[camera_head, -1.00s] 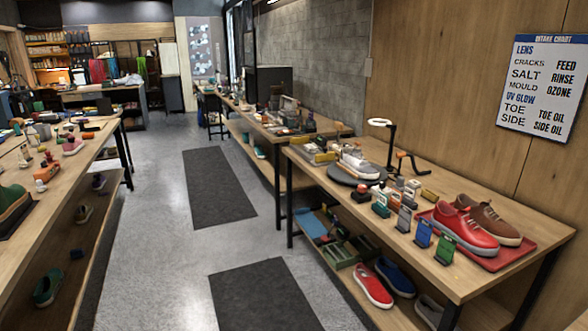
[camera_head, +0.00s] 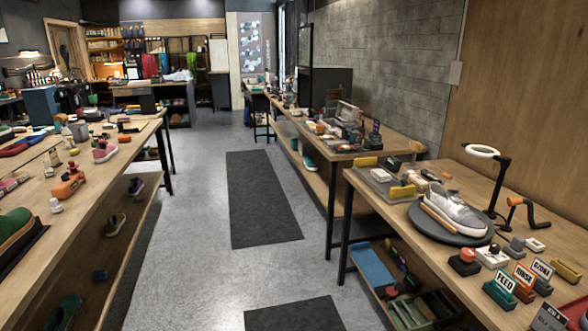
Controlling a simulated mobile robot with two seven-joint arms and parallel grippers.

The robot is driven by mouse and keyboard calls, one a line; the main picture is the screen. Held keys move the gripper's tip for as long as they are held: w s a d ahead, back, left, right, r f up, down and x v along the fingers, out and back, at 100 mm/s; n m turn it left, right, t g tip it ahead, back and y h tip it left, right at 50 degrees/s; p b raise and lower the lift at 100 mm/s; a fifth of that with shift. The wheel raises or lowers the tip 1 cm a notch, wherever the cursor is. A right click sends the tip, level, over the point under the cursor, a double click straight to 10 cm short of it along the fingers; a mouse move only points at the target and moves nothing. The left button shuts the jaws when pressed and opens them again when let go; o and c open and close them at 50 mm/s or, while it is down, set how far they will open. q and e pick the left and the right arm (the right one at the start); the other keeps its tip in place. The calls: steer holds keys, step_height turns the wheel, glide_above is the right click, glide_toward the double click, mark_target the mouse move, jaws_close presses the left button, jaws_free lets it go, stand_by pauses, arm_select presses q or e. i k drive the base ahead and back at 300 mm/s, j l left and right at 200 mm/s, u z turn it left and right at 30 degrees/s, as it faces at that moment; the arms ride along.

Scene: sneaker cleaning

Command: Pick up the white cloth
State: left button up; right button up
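A small white, crumpled shape (camera_head: 178,76) lies on the far counter (camera_head: 130,90) at the back of the room. It may be the white cloth, but it is too small to be sure. I see no other clear white cloth on the nearer benches. Neither of my grippers is in view.
The left bench (camera_head: 75,215) holds shoes and tools. Between them the grey floor (camera_head: 195,250) is open, with dark mats (camera_head: 260,200).

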mark_target(381, 175)
steer(key=i+z, duration=0.15)
steer(key=i, duration=0.3)
steer(key=i+j+z, duration=0.1)
steer(key=i, duration=0.3)
steer(key=i+j+z, duration=0.15)
steer(key=i, duration=0.3)
steer(key=i+j+z, duration=0.15)
steer(key=i+z, duration=0.3)
steer(key=i+j+z, duration=0.2)
steer(key=z, duration=0.25)
steer(key=i+j+z, duration=0.25)
steer(key=j+z, duration=0.2)
steer(key=i+j+z, duration=0.15)
steer(key=j+z, duration=0.3)
